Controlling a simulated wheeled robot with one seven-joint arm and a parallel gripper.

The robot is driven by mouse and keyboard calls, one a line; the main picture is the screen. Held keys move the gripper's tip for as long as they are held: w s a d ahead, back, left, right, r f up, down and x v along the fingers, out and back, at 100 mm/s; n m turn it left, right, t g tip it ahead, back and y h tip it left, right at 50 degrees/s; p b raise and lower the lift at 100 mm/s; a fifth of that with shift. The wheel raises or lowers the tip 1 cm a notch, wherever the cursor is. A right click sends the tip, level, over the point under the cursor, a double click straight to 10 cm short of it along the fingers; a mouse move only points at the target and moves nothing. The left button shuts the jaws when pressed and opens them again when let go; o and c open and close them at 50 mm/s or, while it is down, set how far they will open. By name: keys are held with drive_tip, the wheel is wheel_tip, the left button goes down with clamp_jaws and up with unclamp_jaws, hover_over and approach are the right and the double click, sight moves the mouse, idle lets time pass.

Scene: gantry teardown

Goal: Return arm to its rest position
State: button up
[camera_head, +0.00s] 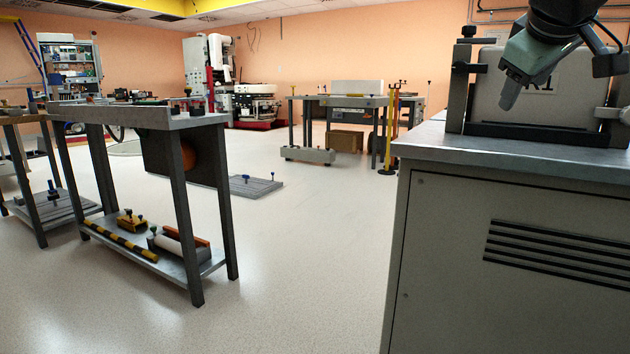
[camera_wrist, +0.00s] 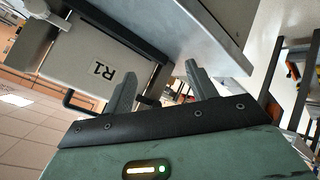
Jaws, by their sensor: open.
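My gripper (camera_head: 510,92) hangs at the upper right of the head view, in front of a light grey block marked R1 (camera_head: 555,98). The block sits in a dark cradle on a grey cabinet (camera_head: 500,250). In the wrist view my gripper (camera_wrist: 160,90) has its two fingers spread apart with nothing between them. The R1 block (camera_wrist: 75,70) shows there beyond the fingers, turned on its side, with the cabinet's top edge (camera_wrist: 215,35) beside it. Whether the fingers touch the block cannot be seen, but they appear apart from it.
A grey workbench (camera_head: 150,118) with a lower shelf (camera_head: 160,260) holding several parts stands at left. Another table (camera_head: 340,101) with yellow posts (camera_head: 390,130) stands behind. A flat grey plate (camera_head: 255,186) lies on the floor. The floor between bench and cabinet is mostly clear.

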drive_tip(key=s+a+r+n+g+y+p, duration=0.1)
drive_tip(key=s+a+r+g+y+p, duration=0.1)
drive_tip(key=s+a+p, duration=0.55)
drive_tip(key=s+a+r+n+g+y+p, duration=0.25)
drive_tip(key=a+p, duration=0.65)
drive_tip(key=p, duration=0.6)
drive_tip(key=s+a+r+g+p, duration=0.2)
drive_tip(key=s+r+p, duration=0.1)
drive_tip(key=s+p, duration=0.5)
drive_tip(key=s+a+r+g+p, duration=0.1)
drive_tip(key=s+r+g+p, duration=0.1)
drive_tip(key=s+p, duration=0.6)
drive_tip(key=p, duration=0.3)
drive_tip(key=shift+a+r+g+p, duration=0.35)
drive_tip(key=shift+a+r, duration=0.05)
drive_tip(key=shift+y, duration=0.25)
